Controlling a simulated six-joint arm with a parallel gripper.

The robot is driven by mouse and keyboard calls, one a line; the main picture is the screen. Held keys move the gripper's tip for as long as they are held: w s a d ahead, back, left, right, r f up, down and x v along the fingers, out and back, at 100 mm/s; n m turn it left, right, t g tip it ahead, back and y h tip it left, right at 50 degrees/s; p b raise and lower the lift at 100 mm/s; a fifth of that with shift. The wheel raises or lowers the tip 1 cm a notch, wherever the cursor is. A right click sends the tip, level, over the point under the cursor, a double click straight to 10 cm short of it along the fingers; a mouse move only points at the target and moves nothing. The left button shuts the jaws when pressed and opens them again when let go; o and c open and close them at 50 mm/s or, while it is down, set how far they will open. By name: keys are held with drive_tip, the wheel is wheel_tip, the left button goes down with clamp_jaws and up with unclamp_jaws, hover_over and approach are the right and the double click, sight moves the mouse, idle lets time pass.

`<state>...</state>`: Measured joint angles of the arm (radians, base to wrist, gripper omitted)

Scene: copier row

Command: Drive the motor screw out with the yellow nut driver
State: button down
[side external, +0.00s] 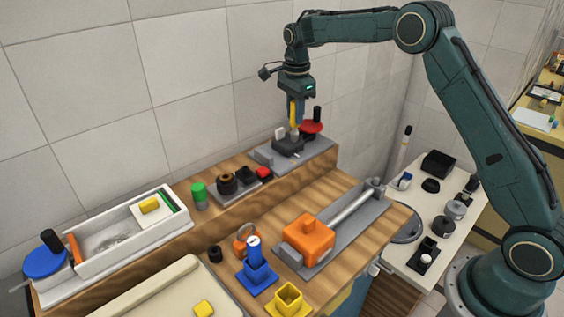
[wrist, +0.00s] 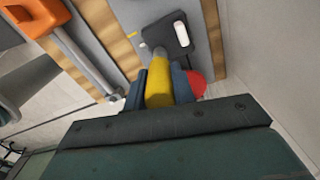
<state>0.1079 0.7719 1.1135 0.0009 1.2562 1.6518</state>
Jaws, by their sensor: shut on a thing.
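My gripper (side external: 296,109) is shut on the yellow nut driver (side external: 292,112) and holds it upright above the raised shelf. In the wrist view the yellow nut driver (wrist: 158,88) sits between the two dark fingers of my gripper (wrist: 160,88), with its grey shaft pointing at a dark block. This dark motor block (side external: 288,146) stands on a grey plate (side external: 264,156) at the shelf's right end. The driver's tip is at or just above the block; I cannot tell if it touches. The motor screw is hidden or too small to see.
A red disc with a black knob (side external: 312,127) stands close behind the driver. An orange block (side external: 308,238) sits on a grey rail in front. A blue holder (side external: 256,272) and a yellow holder (side external: 289,300) stand at the front. A white tray (side external: 110,245) is at left.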

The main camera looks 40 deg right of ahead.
drive_tip(key=shift+n, duration=0.8)
drive_tip(key=shift+n, duration=2.7)
drive_tip(key=shift+r, duration=0.15)
drive_tip(key=shift+r, duration=2.35)
